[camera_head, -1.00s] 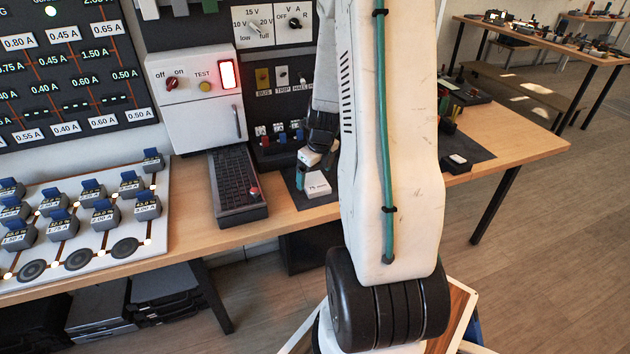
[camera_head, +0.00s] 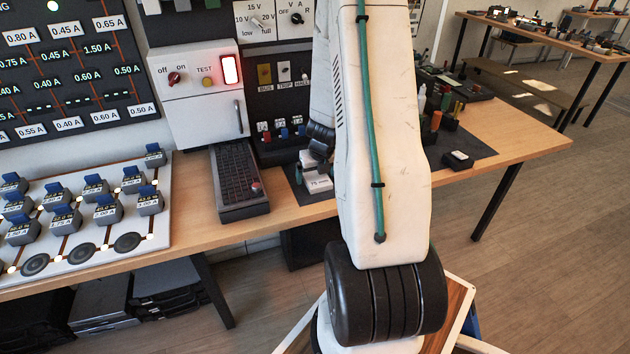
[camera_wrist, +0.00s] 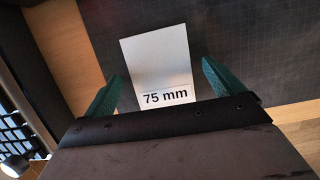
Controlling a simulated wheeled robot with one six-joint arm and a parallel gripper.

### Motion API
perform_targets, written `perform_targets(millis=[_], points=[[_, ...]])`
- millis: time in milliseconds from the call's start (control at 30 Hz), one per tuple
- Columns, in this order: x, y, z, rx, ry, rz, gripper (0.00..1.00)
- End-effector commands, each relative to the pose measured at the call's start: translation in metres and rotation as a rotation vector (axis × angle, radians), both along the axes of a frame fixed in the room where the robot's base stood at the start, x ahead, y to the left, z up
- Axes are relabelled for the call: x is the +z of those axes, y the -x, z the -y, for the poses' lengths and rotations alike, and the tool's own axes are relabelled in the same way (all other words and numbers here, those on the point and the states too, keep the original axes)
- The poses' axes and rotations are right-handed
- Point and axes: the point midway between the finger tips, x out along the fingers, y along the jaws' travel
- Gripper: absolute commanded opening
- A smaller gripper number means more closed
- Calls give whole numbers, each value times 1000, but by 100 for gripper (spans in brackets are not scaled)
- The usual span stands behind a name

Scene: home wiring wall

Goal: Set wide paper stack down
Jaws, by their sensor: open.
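The wide paper stack is a white block (camera_wrist: 158,58) labelled "75 mm". In the wrist view it lies on a dark gridded mat (camera_wrist: 235,50), between the two green fingers of my gripper (camera_wrist: 160,88). The fingers are spread, with a visible gap on each side of the stack. In the head view the stack (camera_head: 317,182) rests on the mat near the bench's front edge, and my gripper is just above it, mostly hidden by my arm.
A black keyboard-like strip (camera_head: 238,178) lies left of the mat. A white switch box (camera_head: 197,95) stands behind it. Several bottles and small parts stand right of my arm, with a small white-topped block (camera_head: 458,160).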

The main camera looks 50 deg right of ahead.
Motion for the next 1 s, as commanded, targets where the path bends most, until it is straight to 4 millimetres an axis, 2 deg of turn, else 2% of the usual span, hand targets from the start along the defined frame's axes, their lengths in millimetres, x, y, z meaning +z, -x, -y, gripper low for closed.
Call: perform_targets(millis=[100,333,500,600,1000], points=[[-6,-2,1,1,1,-2,94],[-7,-2,1,2,1,-1,94],[-7,-2,1,2,1,-1,46],[-6,-2,1,2,1,-1,39],[-2,-4,-2,6,1,0,39]])
